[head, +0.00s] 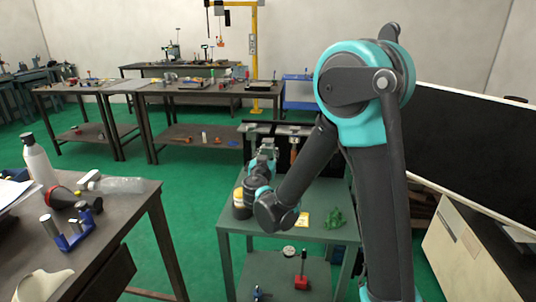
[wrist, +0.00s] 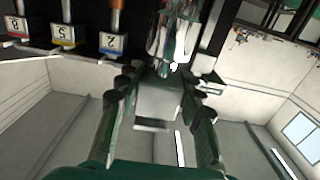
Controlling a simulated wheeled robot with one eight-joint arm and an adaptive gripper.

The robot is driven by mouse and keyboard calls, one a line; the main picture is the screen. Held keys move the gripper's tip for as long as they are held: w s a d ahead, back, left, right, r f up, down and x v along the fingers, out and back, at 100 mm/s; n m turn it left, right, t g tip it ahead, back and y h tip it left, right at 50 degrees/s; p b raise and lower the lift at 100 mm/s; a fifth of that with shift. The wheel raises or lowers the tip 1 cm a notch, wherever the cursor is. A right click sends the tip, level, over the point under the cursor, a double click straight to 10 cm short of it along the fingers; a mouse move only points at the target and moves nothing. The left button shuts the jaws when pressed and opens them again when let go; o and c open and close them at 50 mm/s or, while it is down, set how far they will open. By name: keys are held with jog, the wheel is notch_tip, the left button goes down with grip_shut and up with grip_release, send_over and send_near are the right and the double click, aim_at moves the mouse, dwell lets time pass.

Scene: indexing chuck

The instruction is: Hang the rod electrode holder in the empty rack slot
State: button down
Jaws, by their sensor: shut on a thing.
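My gripper (wrist: 160,105) is shut on a pale grey block (wrist: 158,103), which I take to be the rod electrode holder; its far end is unclear. In the head view my gripper (head: 265,152) is at the rack (head: 317,152) on the green table, largely hidden by my arm. Holders hang in the rack, one with a copper-coloured part (head: 294,148). In the wrist view, tilted, slot labels with a red label (wrist: 17,26), a yellow label (wrist: 63,36) and a blue label (wrist: 112,44) show at upper left. I cannot tell which slot is empty.
The green table (head: 285,232) bears a green crumpled thing (head: 335,218) and a yellow card (head: 303,219). A cluttered workbench (head: 120,205) stands at left. A large black panel (head: 475,150) stands at right. Green floor is free between the benches.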

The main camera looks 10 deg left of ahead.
jog(key=w, duration=1.4)
jog(key=shift+w+d, duration=0.25)
jog(key=shift+d, duration=0.05)
dwell(1.1)
jog(key=shift+w, duration=0.1)
dwell(1.0)
jog(key=c, duration=0.9)
grip_release()
jog(key=shift+f, duration=0.1)
